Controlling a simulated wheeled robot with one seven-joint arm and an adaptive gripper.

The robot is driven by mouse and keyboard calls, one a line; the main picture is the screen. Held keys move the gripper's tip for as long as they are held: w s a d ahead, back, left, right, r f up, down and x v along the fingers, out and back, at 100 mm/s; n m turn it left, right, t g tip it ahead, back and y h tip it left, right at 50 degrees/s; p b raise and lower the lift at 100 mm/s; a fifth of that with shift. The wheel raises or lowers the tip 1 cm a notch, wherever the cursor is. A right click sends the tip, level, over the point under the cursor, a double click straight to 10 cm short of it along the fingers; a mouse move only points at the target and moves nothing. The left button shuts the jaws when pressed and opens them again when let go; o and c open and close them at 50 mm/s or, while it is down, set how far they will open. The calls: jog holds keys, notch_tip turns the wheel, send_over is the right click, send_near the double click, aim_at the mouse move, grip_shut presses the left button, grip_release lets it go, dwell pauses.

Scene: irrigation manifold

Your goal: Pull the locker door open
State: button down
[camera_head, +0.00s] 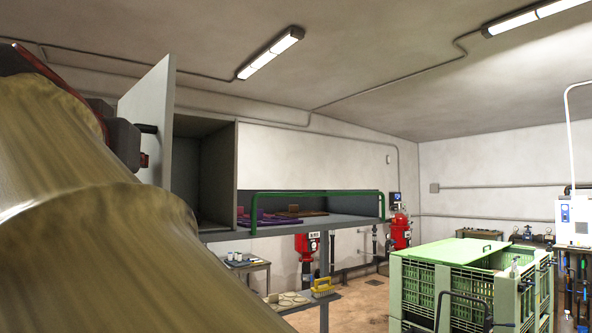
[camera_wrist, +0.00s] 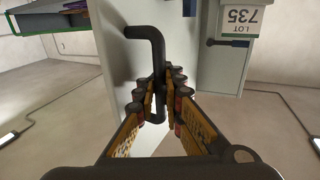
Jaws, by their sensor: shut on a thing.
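The locker door (camera_head: 148,105) is a pale grey panel. It stands swung out from the grey locker, with the dark interior (camera_head: 205,170) visible beside it. A black bent bar handle (camera_wrist: 155,60) sticks out from the door face (camera_wrist: 116,72) in the wrist view. My gripper (camera_wrist: 160,95) is shut on the handle, with its fingers on both sides of the bar. In the head view, the handle shows as a short dark bar (camera_head: 148,128), and my arm hides most of the gripper.
A shelf with a green rail (camera_head: 315,194) and purple and brown items adjoins the locker. A green crate (camera_head: 440,280) stands at right. Red equipment (camera_head: 306,245) is mounted under the shelf.

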jog(key=shift+s+a+f+m+t+h+p, duration=0.15)
jog(key=shift+s+a+m+h+p, duration=0.25)
jog(key=shift+s+a+h, duration=0.35)
jog(key=shift+s+a+f+m+t+h+p, duration=0.15)
jog(key=shift+s+a+m+h+p, duration=0.15)
jog(key=shift+s+a+m+h, duration=0.45)
jog(key=shift+w+a+n+y, duration=0.15)
jog(key=shift+a+n+y, duration=0.05)
jog(key=shift+n+y, duration=0.1)
jog(key=c, duration=2.3)
grip_release()
jog(key=shift+c, duration=0.2)
jog(key=shift+o, duration=1.1)
jog(key=shift+s+d+r, duration=0.1)
jog(key=shift+s+r, duration=0.05)
jog(key=shift+s, duration=0.2)
jog(key=shift+o, duration=0.8)
jog(key=shift+w+r, duration=0.1)
jog(key=shift+w+d, duration=0.1)
